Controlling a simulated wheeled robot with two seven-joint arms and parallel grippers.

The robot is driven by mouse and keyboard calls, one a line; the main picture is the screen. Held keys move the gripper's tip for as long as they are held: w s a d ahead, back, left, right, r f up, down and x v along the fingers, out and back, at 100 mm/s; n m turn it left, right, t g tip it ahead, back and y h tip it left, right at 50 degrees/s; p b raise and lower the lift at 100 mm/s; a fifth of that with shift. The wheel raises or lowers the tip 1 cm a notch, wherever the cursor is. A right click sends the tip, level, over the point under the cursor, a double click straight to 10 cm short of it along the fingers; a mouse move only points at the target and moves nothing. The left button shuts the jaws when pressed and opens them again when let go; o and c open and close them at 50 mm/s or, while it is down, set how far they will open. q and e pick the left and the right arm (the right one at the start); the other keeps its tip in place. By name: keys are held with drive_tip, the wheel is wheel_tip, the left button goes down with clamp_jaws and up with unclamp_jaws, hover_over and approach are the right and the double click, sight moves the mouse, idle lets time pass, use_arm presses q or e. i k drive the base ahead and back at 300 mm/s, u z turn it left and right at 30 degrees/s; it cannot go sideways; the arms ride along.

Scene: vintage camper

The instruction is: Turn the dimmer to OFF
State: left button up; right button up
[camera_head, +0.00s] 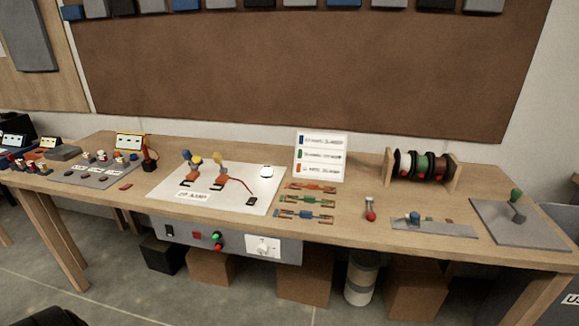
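A white plate with a round knob, which looks like the dimmer (263,246), is at the right part of the grey panel (236,240) under the table's front edge. The knob's setting and any markings are too small to read. Left of it on the panel are a green button (215,236), a red button (196,235) and a black switch (169,231). Neither of my grippers shows in the head view.
The long wooden workbench (345,222) carries a white board (172,199) with clips and a lit bulb (267,172), a sign (320,155), wire spools (421,165) and a lever on a grey plate (488,230). Boxes (305,278) and a bin (361,280) stand underneath.

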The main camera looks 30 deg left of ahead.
sight(262, 248)
drive_tip(key=u, duration=1.5)
drive_tip(key=k, duration=1.35)
drive_tip(key=z, duration=0.5)
drive_tip(key=i, duration=0.55)
drive_tip(key=z, duration=0.75)
drive_tip(key=i, duration=1.05)
drive_tip(key=u, duration=0.35)
